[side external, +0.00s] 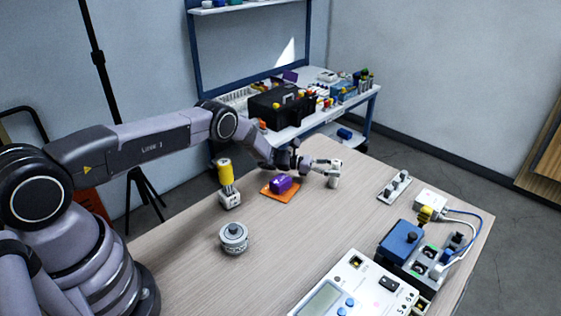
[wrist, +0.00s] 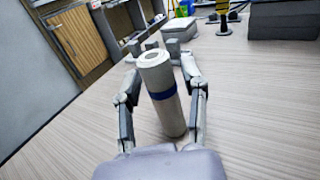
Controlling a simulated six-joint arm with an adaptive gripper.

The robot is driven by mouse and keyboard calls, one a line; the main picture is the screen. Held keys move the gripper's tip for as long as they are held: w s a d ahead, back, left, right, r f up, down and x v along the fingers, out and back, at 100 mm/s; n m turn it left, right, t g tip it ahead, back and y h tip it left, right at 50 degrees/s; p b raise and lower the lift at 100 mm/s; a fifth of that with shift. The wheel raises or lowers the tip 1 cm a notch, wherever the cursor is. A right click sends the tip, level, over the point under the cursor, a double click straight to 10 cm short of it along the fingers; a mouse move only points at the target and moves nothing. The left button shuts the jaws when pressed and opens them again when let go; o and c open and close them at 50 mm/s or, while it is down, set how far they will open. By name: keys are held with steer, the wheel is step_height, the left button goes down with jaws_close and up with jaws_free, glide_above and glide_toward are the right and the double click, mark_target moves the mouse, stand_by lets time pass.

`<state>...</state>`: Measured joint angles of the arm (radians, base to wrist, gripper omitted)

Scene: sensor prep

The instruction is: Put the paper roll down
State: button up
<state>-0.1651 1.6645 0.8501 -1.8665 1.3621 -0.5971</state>
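The paper roll (wrist: 162,108) is a white cylinder with a blue band and a hollow top. In the wrist view it stands between the two fingers of my gripper (wrist: 160,62), leaning a little in the picture.
A purple object (side external: 281,183) on an orange pad lies left of my gripper. A yellow-topped part (side external: 226,175) and a round grey container (side external: 233,238) stand nearer. A small grey rack (side external: 394,187) and wired devices (side external: 402,240) are right. The table between has free room.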

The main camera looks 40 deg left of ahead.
steer(key=shift+o, duration=0.2)
steer(key=shift+a+r, duration=0.1)
steer(key=shift+r, duration=0.1)
steer(key=v, duration=1.1)
steer(key=shift+s+a, duration=0.15)
steer(key=shift+a, duration=0.05)
steer(key=s+d+r+m+g+y, duration=0.1)
steer(key=d+r+m+g, duration=0.15)
steer(key=r, duration=0.35)
steer(key=s+d+r+m+g, duration=0.1)
steer(key=s+r+m+g, duration=0.15)
steer(key=r, duration=0.35)
steer(key=d+r+m+g+y, duration=0.1)
steer(key=d+r+m, duration=0.15)
steer(key=r, duration=0.35)
steer(key=s+d+r+m+g+y, duration=0.2)
steer(key=s+r+m+y, duration=0.3)
steer(key=s+r, duration=0.6)
steer(key=s+a+r+m+t+y, duration=0.1)
steer(key=s+r+m+y, duration=0.5)
steer(key=s, duration=0.9)
steer(key=s+a+m+t+y, duration=0.1)
steer(key=s+a+m, duration=0.1)
steer(key=s, duration=0.4)
steer(key=s+a+r+m+t+y, duration=0.1)
steer(key=s+a+m+t, duration=0.1)
steer(key=s, duration=0.5)
steer(key=shift+a+m+t+y, duration=0.3)
steer(key=shift+a+m, duration=0.05)
steer(key=shift+m, duration=0.4)
